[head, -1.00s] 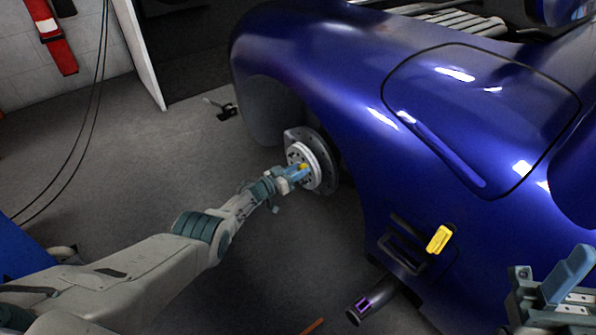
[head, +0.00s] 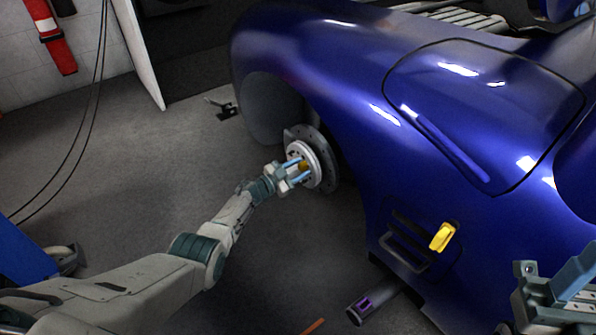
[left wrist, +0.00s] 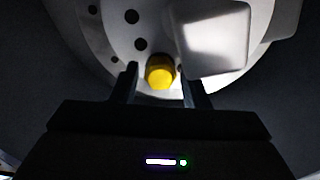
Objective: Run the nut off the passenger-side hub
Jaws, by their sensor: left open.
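The passenger-side hub is a pale disc (head: 318,155) with a ring of dark holes, set in the wheel arch of the blue car. A yellow nut (head: 303,166) sits at its centre; it also shows in the left wrist view (left wrist: 160,72). My left gripper (head: 299,171) is at the hub face. Its two fingers are apart, one on either side of the nut, with gaps showing in the left wrist view (left wrist: 160,88). I cannot tell how deep the nut sits between them. My right gripper (head: 570,280) is partly cut off at the lower right.
The blue car body (head: 330,75) curves over the hub. A pale block (left wrist: 210,42) stands close beside the nut in the left wrist view.

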